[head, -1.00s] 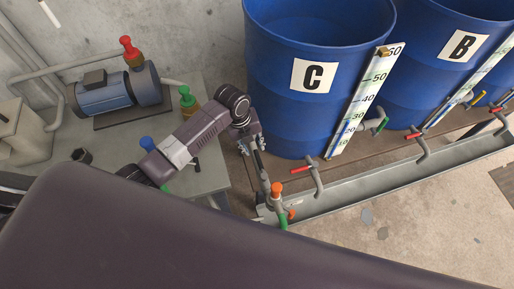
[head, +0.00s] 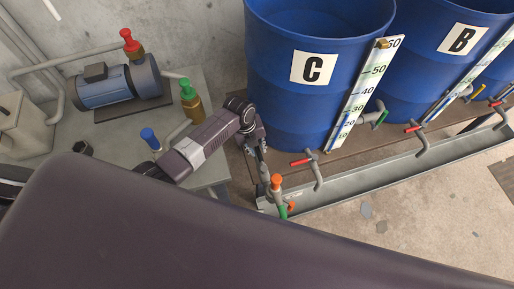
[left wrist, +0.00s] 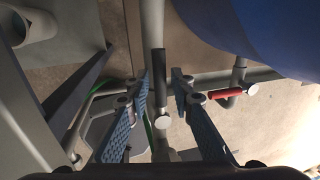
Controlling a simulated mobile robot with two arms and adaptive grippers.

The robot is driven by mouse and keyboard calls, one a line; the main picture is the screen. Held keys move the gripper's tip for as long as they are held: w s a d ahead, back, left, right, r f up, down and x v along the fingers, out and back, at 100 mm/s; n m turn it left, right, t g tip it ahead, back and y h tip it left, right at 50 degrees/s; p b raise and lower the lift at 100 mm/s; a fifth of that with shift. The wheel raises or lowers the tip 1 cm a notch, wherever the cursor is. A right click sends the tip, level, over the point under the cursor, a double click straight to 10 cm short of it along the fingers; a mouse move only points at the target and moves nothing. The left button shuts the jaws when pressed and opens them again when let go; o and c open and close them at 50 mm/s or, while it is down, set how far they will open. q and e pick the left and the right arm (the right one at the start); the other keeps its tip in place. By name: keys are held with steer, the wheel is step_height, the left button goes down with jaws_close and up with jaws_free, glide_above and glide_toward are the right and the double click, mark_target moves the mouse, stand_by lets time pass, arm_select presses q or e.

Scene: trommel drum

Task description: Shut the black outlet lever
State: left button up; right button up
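In the left wrist view, a black lever (left wrist: 159,75) runs up the picture between the two fingers, with a round silver end (left wrist: 163,119) below it. My left gripper (left wrist: 160,80) is open. Its blue-padded fingers lie on both sides of the lever, with a gap on each side. In the head view, my left gripper (head: 262,166) points down at the left end of the trough, in front of drum C. The black lever cannot be made out there. My right gripper is not in view.
An orange knob (head: 276,181) stands close beside the gripper. A red-handled tap (head: 301,162) is to its right, above the grey trough (head: 375,176). Blue drum C (head: 285,110) stands behind. A pump (head: 115,83) and blue and green valves are on the table at left.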

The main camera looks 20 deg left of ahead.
arm_select(q)
jaws_close()
